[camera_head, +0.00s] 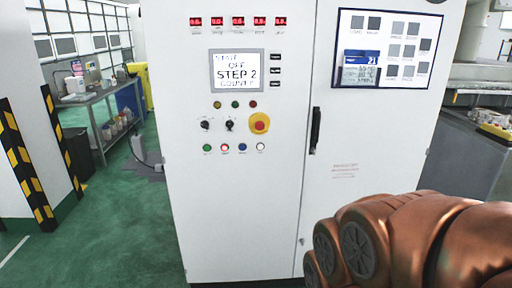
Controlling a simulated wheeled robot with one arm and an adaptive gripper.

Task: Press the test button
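A white control cabinet (260,200) stands in front of me. Below the screen are small coloured lamps, two black rotary knobs and a red emergency stop (259,124) on a yellow base. My gripper is not in view; a copper-coloured arm part shows at lower right.
A black door handle (315,130) sticks out right of the buttons. A panel of sample squares (388,50) is at upper right. A striped black-and-yellow pillar and a grey bench (100,97) are at left. Green floor is clear left of the cabinet.

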